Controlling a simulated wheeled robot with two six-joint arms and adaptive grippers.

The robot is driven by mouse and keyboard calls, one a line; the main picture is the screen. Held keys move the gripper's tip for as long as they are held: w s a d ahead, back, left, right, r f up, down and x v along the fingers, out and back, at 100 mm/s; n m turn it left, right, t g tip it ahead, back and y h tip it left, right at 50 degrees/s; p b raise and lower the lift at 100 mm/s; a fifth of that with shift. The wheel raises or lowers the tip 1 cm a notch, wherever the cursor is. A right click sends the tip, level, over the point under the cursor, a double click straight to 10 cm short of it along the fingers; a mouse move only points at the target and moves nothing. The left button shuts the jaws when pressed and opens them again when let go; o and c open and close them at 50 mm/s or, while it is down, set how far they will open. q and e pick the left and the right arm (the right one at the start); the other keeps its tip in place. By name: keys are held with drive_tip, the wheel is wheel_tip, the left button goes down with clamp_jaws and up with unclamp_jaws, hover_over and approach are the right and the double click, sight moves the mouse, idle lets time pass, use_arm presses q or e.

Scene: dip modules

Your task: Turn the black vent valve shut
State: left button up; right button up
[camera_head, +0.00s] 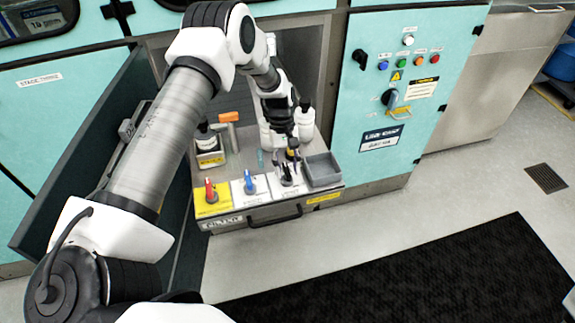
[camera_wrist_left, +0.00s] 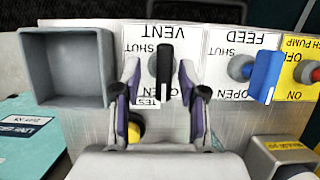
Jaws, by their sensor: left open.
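The black vent valve (camera_wrist_left: 165,62) stands on a white panel marked VENT, SHUT and OPEN, upside down in the left wrist view. Its bar-shaped handle runs up and down in that view. My left gripper (camera_wrist_left: 161,82) is open, with one purple-sided finger on each side of the handle and visible gaps between. In the head view my left gripper (camera_head: 288,170) comes down over the vent panel and hides most of the valve. My right gripper is not in view.
Beside it stand the blue feed valve (camera_wrist_left: 264,76) and a red pump valve (camera_head: 210,190). A grey open bin (camera_wrist_left: 72,70) is on the other side. A yellow-topped item (camera_wrist_left: 135,131) stands close behind the gripper. Bottles stand farther back on the drawer.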

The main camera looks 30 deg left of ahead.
use_arm(q)
drive_tip(key=shift+s+r, duration=0.45)
drive_tip(key=c, duration=0.5)
clamp_jaws()
drive_tip(key=shift+w+f, duration=0.1)
drive_tip(key=shift+w, duration=0.05)
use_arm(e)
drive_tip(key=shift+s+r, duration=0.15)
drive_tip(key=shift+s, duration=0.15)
